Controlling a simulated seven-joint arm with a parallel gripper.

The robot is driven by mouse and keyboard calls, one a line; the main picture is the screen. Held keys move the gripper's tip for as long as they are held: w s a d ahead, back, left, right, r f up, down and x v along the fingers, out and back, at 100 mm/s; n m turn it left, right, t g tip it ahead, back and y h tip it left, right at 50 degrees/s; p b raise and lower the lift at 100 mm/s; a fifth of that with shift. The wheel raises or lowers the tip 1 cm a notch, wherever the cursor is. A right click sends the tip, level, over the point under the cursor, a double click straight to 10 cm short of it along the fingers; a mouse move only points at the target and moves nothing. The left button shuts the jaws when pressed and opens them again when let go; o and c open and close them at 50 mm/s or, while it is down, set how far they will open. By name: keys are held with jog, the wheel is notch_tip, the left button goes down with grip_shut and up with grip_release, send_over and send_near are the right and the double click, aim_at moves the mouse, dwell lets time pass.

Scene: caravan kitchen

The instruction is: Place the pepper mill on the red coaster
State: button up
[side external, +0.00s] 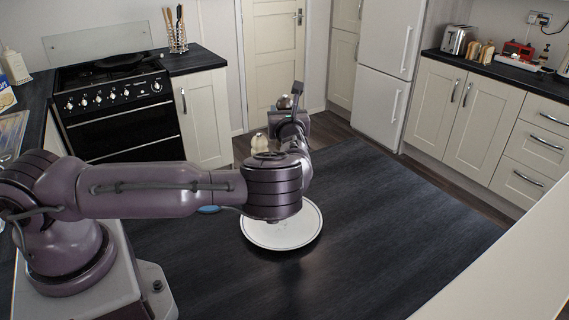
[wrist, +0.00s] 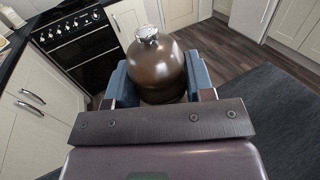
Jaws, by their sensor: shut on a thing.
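The pepper mill (wrist: 157,68) is a dark brown, rounded body with a silver knob on top. In the wrist view it sits between the two blue-grey fingers of my gripper (wrist: 158,88), which is shut on it. In the side view the mill's silver top (side external: 285,102) shows beside my gripper (side external: 291,121), at the far edge of the dark table. My arm hides most of the mill there, and its height above the table is hard to tell. The red coaster is not visible in either view; my arm may hide it.
A white plate (side external: 282,232) lies on the dark table (side external: 400,225), partly behind my wrist. A pale shaker-like item (side external: 259,143) stands at the table's far edge. A blue item (side external: 208,209) shows partly under my arm. The table's right side is clear.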

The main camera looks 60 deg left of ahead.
notch_tip(320, 180, down, 9)
jog(key=shift+r, duration=0.15)
dwell(0.4)
jog(key=o, duration=1)
